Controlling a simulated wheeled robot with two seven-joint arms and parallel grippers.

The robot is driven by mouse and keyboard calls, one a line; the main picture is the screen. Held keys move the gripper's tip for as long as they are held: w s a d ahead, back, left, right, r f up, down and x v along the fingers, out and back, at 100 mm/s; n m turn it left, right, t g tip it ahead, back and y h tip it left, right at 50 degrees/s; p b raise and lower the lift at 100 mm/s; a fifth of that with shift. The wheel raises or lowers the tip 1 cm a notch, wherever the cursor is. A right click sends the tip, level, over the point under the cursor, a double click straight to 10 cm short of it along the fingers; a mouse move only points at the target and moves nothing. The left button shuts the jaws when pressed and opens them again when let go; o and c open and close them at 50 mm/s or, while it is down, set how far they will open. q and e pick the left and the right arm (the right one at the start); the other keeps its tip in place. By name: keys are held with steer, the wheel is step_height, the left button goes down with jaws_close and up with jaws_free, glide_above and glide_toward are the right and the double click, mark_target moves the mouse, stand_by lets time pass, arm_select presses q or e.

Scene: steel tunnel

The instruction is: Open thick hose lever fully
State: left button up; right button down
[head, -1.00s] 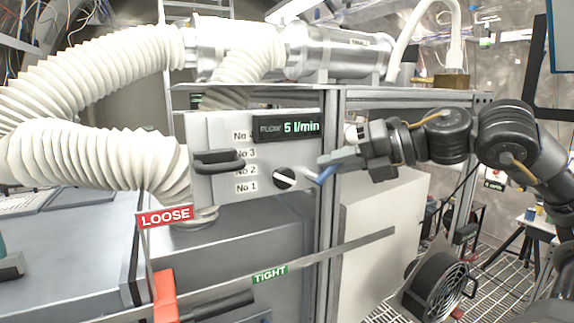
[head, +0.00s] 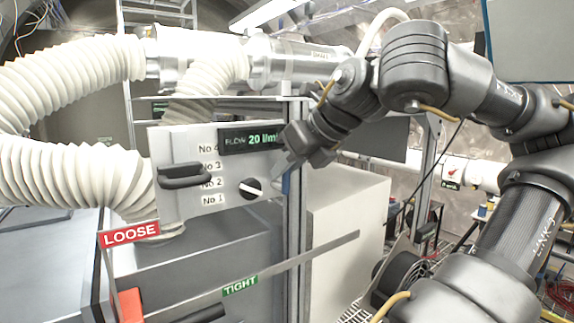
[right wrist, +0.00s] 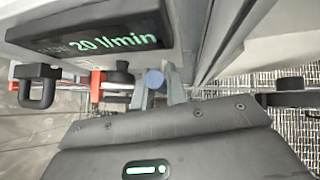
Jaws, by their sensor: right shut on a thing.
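A grey panel (head: 222,140) carries a display that reads 20 l/min, a black dial (head: 250,188) with a white pointer, and labels No 1 to No 4. My right gripper (head: 287,170) is at the panel's right edge, its arm coming in from the upper right. It is shut on a blue lever end (head: 286,184), which shows as a round blue tip between the fingers in the right wrist view (right wrist: 153,78). The rest of that lever is hidden. Thick white ribbed hoses (head: 70,175) run at the left. My left gripper is not in view.
A black handle (head: 182,176) sticks out from the panel's left side. A red part (head: 130,305) stands below the LOOSE sign (head: 130,234). A frame post stands close to my right gripper.

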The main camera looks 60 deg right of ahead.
steer(key=shift+w+a+h, duration=0.1)
steer(key=shift+a+h, duration=0.05)
steer(key=shift+h, duration=0.25)
stand_by(0.3)
steer(key=c, duration=1.4)
jaws_free()
steer(key=shift+s+r, duration=0.25)
steer(key=shift+s, duration=0.05)
steer(key=b+v, duration=0.1)
steer(key=v, duration=0.9)
steer(key=shift+w, duration=0.2)
